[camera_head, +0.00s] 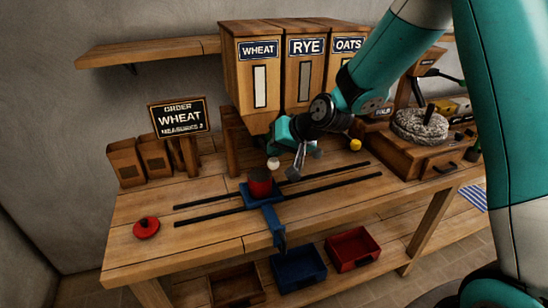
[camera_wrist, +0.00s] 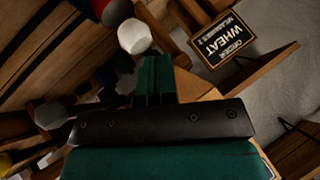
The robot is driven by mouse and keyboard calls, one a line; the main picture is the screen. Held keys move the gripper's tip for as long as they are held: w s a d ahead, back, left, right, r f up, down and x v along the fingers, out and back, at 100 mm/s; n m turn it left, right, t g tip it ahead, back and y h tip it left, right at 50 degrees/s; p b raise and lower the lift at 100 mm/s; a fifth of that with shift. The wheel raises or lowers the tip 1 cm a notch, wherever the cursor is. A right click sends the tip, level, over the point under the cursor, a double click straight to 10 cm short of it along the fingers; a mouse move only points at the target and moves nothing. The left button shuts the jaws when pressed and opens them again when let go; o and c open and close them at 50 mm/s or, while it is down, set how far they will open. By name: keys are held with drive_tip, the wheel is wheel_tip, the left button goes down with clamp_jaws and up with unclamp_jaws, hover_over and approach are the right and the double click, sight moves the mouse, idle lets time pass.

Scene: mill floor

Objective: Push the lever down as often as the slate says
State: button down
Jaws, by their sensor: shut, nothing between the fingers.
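The wheat bin (camera_head: 258,75) is leftmost of the three bins. A white ball knob (camera_head: 273,163), apparently the end of the wheat lever, stands out below it; the lever's bar is mostly hidden. My gripper (camera_head: 274,149) is shut and empty, close above the white knob in the head view. In the wrist view, the knob (camera_wrist: 134,36) lies just beyond my fingertips (camera_wrist: 154,62). Contact cannot be told.
A red cup (camera_head: 260,182) sits on a blue carriage (camera_head: 279,237) across two dark rails. The rye (camera_head: 305,75) and oats (camera_head: 347,47) bins stand right of wheat, with a yellow knob (camera_head: 355,145) below. A millstone (camera_head: 419,126) stands right; a red button (camera_head: 146,228) left.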

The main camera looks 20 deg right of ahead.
sight(278, 161)
drive_tip(key=shift+f+b, duration=1.75)
drive_tip(key=shift+f, duration=0.4)
idle(1.4)
idle(0.5)
drive_tip(key=shift+r+p, duration=2.25)
drive_tip(key=shift+r, duration=0.8)
drive_tip(key=shift+r+p, duration=1.8)
drive_tip(key=shift+r, duration=0.75)
